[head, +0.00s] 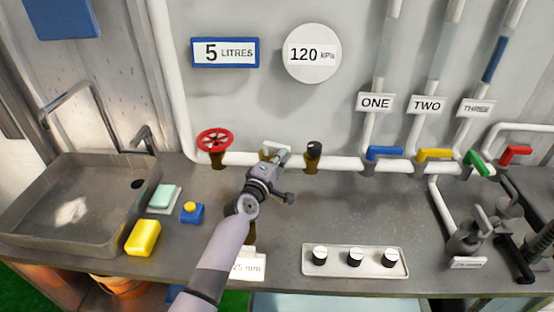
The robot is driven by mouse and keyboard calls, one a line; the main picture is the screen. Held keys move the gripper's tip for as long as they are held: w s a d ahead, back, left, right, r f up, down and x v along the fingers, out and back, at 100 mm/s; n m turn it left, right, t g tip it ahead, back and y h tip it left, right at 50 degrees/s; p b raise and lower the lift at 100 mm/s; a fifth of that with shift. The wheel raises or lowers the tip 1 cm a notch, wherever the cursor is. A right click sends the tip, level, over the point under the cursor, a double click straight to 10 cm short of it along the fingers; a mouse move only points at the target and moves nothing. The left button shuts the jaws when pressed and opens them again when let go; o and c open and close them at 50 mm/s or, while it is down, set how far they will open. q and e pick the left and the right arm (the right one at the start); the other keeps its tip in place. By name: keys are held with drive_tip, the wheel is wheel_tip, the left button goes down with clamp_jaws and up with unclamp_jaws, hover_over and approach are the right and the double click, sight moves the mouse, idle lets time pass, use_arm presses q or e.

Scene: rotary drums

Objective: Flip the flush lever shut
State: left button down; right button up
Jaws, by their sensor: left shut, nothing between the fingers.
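A pale, white-handled lever (272,149) sits on the white pipe between a red handwheel and a black knob. No readable label names it as the flush lever. My left gripper (283,158) is at this lever, its fingers shut and empty. The gripper hides part of the lever and its base, so I cannot tell whether they touch. More levers sit on the pipe to the right: blue (385,153), yellow (435,154), green (478,163) and red (515,154). My right gripper does not show.
The red handwheel (214,140) and black knob (314,149) flank the pale lever closely. A sink (60,235), yellow sponge (143,238) and blue block (192,213) are at left. A knob panel (315,275) lies in front.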

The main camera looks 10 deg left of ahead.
use_arm(q)
drive_tip(key=shift+w+d, duration=0.5)
drive_tip(key=shift+w+b, duration=0.1)
drive_tip(key=shift+b, duration=0.2)
drive_tip(key=shift+d+f, duration=0.1)
idle(0.3)
